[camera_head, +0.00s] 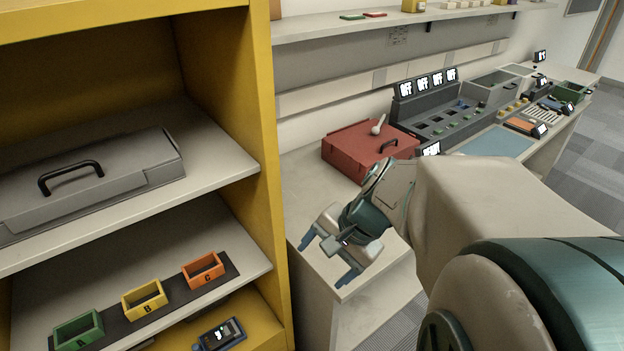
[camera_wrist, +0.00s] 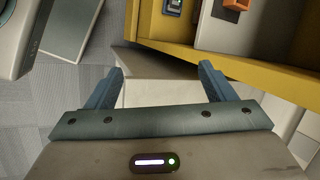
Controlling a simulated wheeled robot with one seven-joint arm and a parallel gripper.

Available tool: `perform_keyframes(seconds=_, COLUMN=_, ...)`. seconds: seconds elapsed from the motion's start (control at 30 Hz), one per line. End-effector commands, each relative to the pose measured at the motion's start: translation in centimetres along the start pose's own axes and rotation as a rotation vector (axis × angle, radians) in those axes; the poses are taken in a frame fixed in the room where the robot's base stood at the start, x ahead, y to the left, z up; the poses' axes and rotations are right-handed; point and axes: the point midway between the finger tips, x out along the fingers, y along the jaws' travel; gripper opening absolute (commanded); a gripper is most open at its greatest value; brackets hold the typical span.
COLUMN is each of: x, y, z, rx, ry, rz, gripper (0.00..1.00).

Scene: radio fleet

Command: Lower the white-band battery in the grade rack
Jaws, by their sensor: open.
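The grade rack (camera_head: 120,320) is a dark strip on the lower shelf of the yellow shelving at left. It carries a green box A (camera_head: 78,330), a yellow box B (camera_head: 144,300) and an orange box C (camera_head: 203,270). I see no battery in any of the boxes. I cannot make out a white-band battery in either view. My gripper (camera_head: 326,264) is open and empty, to the right of the rack and in front of the white bench end. In the wrist view, the spread fingers (camera_wrist: 162,69) have nothing between them, and part of the orange box (camera_wrist: 237,4) shows at the top.
A handheld meter (camera_head: 220,335) lies below the rack. A grey case (camera_head: 90,185) fills the shelf above. The yellow upright (camera_head: 262,150) stands between rack and gripper. The bench (camera_head: 300,190) holds a red case (camera_head: 350,148) and a charger console (camera_head: 440,115).

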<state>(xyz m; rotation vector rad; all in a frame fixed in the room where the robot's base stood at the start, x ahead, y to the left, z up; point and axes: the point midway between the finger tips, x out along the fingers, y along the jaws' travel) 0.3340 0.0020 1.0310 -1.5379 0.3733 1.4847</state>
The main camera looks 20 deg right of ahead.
Motion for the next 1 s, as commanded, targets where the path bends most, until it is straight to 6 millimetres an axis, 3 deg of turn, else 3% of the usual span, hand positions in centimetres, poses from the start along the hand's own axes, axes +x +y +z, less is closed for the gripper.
perform_keyframes(seconds=0.03, x=1.9, y=0.5, z=-1.6, rx=0.136, ry=-0.027, rz=-0.050, gripper=0.76)
perform_keyframes(seconds=0.23, x=4.6, y=0.7, z=-7.7, rx=0.666, ry=-0.137, rz=-0.303, gripper=0.76)
perform_keyframes(seconds=0.4, x=5.3, y=2.4, z=-14.4, rx=1.085, ry=-0.231, rz=-0.555, gripper=0.76)
perform_keyframes(seconds=0.6, x=4.5, y=5.4, z=-20.7, rx=1.421, ry=-0.319, rz=-0.813, gripper=0.76)
perform_keyframes(seconds=0.8, x=3.9, y=6.9, z=-23.3, rx=1.549, ry=-0.360, rz=-0.929, gripper=0.76)
perform_keyframes(seconds=1.0, x=5.8, y=4.8, z=-24.6, rx=1.559, ry=-0.367, rz=-0.937, gripper=0.76)
